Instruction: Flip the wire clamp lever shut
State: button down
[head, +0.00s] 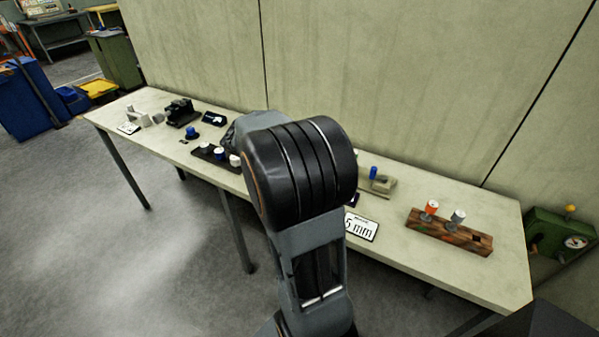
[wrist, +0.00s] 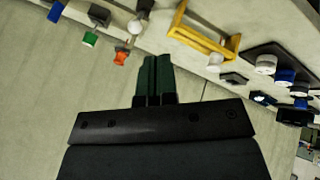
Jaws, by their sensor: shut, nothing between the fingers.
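My gripper (wrist: 157,62) shows in the wrist view with its two dark green fingers together and nothing between them. The fingertips appear near the edge of the bench, below a yellow frame (wrist: 197,40). In the head view my own arm hides the gripper and the middle of the bench. I cannot surely pick out the wire clamp lever. A small beige block with a blue top piece (head: 381,183) stands just right of my arm in the head view; I cannot tell whether it is the clamp.
The long bench (head: 480,272) stands against a panelled wall. A wooden block with orange and grey spools (head: 450,234) is at its right; a dark rack (head: 215,156) and a black device (head: 181,111) are at its left. A green gauge box (head: 560,236) is beyond the right end.

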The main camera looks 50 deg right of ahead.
jog(key=shift+m+h, duration=0.4)
jog(key=shift+m, duration=0.2)
jog(key=d, duration=0.2)
jog(key=d+f, duration=0.1)
jog(key=d, duration=0.1)
jog(key=shift+w+d+f, duration=0.1)
jog(key=shift+w, duration=0.25)
jog(key=shift+s+p+x, duration=0.1)
jog(key=shift+p+x, duration=0.1)
jog(key=shift+x, duration=2.3)
jog(key=shift+s+p+x, duration=0.15)
jog(key=shift+p+x, duration=0.05)
jog(key=shift+x, duration=2.25)
